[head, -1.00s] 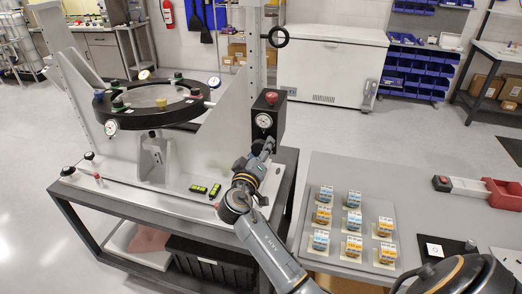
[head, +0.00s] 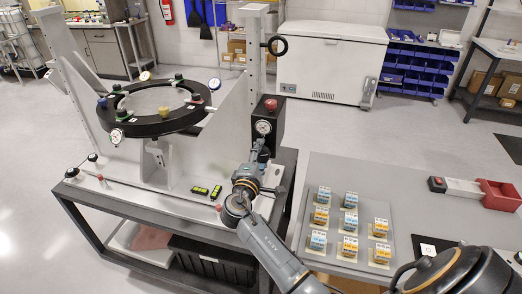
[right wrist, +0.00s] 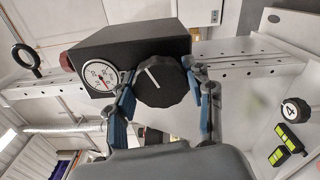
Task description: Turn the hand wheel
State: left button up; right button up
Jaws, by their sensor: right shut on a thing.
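The hand wheel, a round black knob with a white line (right wrist: 163,82), sits on a face of a black box with a dial gauge (head: 263,127). In the right wrist view my right gripper's blue-grey fingers lie on either side of the knob and grip it. My right gripper (head: 262,156) reaches the box's lower front in the head view and hides the knob there. The fixture's black ring (head: 150,128) carries coloured knobs and small dials and is tilted, near side down. My left gripper is not in view.
A red button (head: 270,104) tops the box. A white upright (head: 256,50) with a black ring handle (head: 277,45) rises behind it. Yellow-green blocks (head: 207,191) lie on the fixture base. A grey table (head: 335,170) with several small boxes stands to the right.

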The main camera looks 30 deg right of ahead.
jog(key=n+p, duration=0.1)
jog(key=n, duration=0.1)
jog(key=n+p, duration=0.2)
jog(key=shift+r+n, duration=0.2)
jog(key=shift+n, duration=0.2)
jog(key=n+p, duration=0.1)
jog(key=n, duration=0.1)
jog(key=shift+n+p, duration=0.3)
jog(key=n+p, duration=0.1)
jog(key=n, duration=0.1)
jog(key=shift+f+n, duration=0.15)
jog(key=shift+n, duration=1.65)
jog(key=shift+f, duration=0.1)
jog(key=o, duration=1.2)
